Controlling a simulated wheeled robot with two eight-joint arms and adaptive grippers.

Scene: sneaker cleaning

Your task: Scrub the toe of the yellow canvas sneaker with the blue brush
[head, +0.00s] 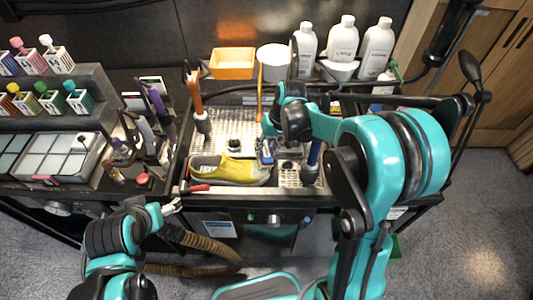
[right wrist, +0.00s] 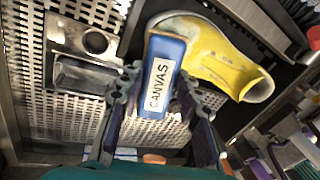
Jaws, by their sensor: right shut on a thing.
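The yellow canvas sneaker (head: 222,170) lies on its side or flat on the perforated tray, its length running left to right. In the right wrist view the sneaker (right wrist: 222,58) is just beyond and right of the brush. My right gripper (right wrist: 155,98) is shut on the blue brush (right wrist: 167,50), whose white label reads CANVAS. In the head view the right gripper (head: 267,150) is at the sneaker's right end, partly hidden by its arm. Whether the bristles touch the shoe is hidden. My left gripper (head: 173,207) hangs in front of the bench, away from the shoe; its opening is too small to judge.
The perforated tray (head: 228,119) has bare room behind the sneaker. White bottles (head: 342,42), an orange bin (head: 232,63) and a white tub (head: 273,62) stand behind it. An orange-handled brush (head: 194,92) stands at left, and a red-handled tool (head: 196,188) lies near the front edge.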

